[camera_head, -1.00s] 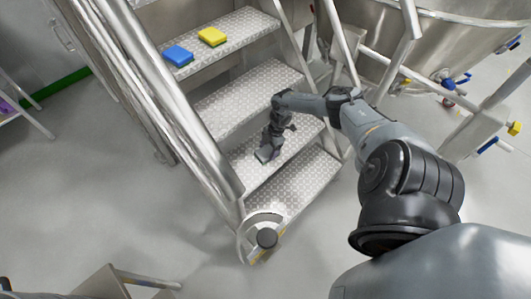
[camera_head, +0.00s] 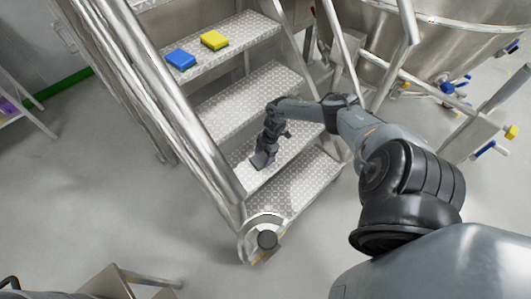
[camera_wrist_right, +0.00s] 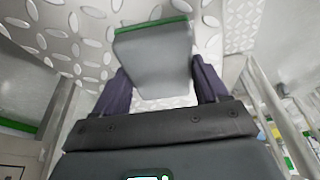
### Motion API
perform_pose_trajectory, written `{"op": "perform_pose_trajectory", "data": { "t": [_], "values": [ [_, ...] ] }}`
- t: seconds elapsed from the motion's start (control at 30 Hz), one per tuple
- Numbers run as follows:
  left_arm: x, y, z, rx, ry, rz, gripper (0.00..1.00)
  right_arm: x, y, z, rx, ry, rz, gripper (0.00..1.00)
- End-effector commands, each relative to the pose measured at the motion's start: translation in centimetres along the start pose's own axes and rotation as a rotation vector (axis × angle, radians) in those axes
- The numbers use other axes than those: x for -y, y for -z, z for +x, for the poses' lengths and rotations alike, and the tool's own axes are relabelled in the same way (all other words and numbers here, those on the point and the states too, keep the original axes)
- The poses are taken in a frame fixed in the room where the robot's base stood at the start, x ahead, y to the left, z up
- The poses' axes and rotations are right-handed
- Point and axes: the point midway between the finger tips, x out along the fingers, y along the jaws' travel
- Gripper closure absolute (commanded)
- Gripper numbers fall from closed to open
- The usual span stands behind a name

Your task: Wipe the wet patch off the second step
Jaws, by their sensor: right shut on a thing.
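The second step (camera_head: 300,137) is a metal tread with a raised pattern, the second one up from the floor. My right gripper (camera_head: 263,160) is low over its left part. In the right wrist view my right gripper (camera_wrist_right: 160,80) has its two dark fingers shut on a grey sponge (camera_wrist_right: 155,60) with a green edge. The sponge is at the patterned tread; whether it presses on it is hard to tell. I cannot make out the wet patch; the arm and gripper hide part of the step. My left gripper is not in view.
A blue sponge (camera_head: 181,60) and a yellow sponge (camera_head: 214,40) lie on a higher step. Metal side rails (camera_head: 178,115) flank the stairs on the left. A steel vessel (camera_head: 465,45) with pipes and valves stands at right. The bottom step (camera_head: 295,190) is bare.

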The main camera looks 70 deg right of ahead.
Motion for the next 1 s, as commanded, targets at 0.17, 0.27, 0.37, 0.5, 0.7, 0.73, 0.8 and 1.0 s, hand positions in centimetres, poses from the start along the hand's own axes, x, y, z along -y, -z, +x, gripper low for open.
{"op": "perform_pose_trajectory", "data": {
  "t": [0.17, 0.27, 0.37, 0.5, 0.7, 0.73, 0.8, 1.0],
  "values": [
    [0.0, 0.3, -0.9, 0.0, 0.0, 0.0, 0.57, 0.3, 1.4, 0.1, -0.002, 0.001, -0.002, 0.51],
    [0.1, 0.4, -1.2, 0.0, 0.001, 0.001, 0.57, 0.4, 2.1, 0.3, -0.002, 0.001, -0.001, 0.51],
    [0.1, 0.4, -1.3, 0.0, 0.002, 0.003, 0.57, 0.4, 2.4, 0.4, 0.0, 0.0, 0.0, 0.51],
    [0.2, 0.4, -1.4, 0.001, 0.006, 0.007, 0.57, 0.5, 2.8, 0.6, 0.0, 0.0, 0.0, 0.51],
    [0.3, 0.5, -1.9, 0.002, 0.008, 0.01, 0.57, 0.7, 4.0, 1.0, -0.001, 0.0, 0.0, 0.51],
    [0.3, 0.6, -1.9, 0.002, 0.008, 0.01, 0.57, 0.7, 4.2, 1.0, -0.001, 0.0, 0.0, 0.51],
    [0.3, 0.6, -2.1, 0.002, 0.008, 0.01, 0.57, 0.8, 4.7, 1.2, -0.001, -0.001, 0.0, 0.51],
    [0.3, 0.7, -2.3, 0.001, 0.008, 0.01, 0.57, 1.0, 5.5, 1.6, 0.0, -0.001, -0.001, 0.51]
  ]
}}
